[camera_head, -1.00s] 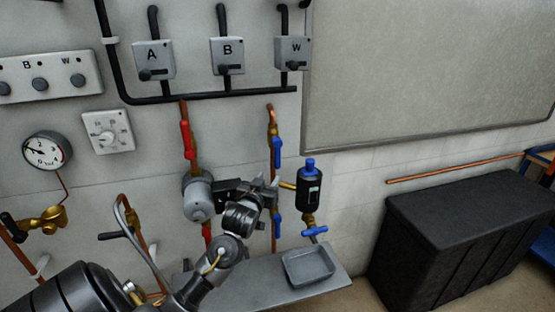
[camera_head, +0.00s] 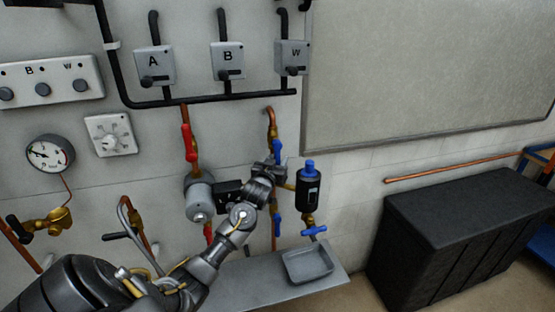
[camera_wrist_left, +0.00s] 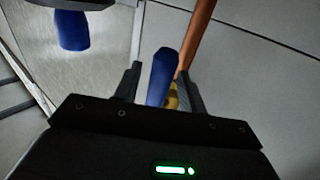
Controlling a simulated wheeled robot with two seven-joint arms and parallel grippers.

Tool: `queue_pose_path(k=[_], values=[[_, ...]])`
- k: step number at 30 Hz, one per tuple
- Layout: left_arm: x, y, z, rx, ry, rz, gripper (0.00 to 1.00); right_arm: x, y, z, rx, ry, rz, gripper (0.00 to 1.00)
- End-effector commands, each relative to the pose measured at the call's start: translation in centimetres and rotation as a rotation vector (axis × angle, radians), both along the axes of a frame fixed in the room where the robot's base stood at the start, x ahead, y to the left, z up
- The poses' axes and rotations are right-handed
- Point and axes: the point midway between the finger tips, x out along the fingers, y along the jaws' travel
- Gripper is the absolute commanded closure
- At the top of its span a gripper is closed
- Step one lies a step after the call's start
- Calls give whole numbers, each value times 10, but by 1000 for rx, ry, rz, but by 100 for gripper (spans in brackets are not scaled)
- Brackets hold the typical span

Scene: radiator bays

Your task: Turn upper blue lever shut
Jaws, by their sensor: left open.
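The upper blue lever (camera_head: 277,148) is on the copper pipe at the right of the bay, lying roughly along the pipe. My left gripper (camera_head: 272,168) is at the lever's lower end. In the left wrist view the blue lever (camera_wrist_left: 160,76) stands between my left gripper's open fingers (camera_wrist_left: 160,88), with the copper pipe (camera_wrist_left: 196,35) behind it. I cannot tell whether a finger touches it. The gripper hides the lever's lower part in the head view. My right gripper is not in view.
A lower blue lever (camera_head: 277,224) is on the same pipe. Close right is a black cylinder (camera_head: 308,192) with a blue cap, above a blue tap (camera_head: 314,231). A red lever (camera_head: 187,143) and a grey pump (camera_head: 199,200) are to the left. A grey tray (camera_head: 308,268) sits below.

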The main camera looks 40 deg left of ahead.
Motion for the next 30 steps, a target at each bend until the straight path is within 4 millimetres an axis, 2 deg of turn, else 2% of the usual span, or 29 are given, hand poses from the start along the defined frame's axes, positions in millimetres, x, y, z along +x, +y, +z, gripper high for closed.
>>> queue_pose_path(k=[10,18,20,30], values=[[3,1,0,1,-1,-1,59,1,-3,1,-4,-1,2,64],[3,1,0,0,0,0,94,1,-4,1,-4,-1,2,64],[3,1,0,0,0,0,100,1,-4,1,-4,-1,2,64],[10,-4,0,7,11,-9,100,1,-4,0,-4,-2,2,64]])
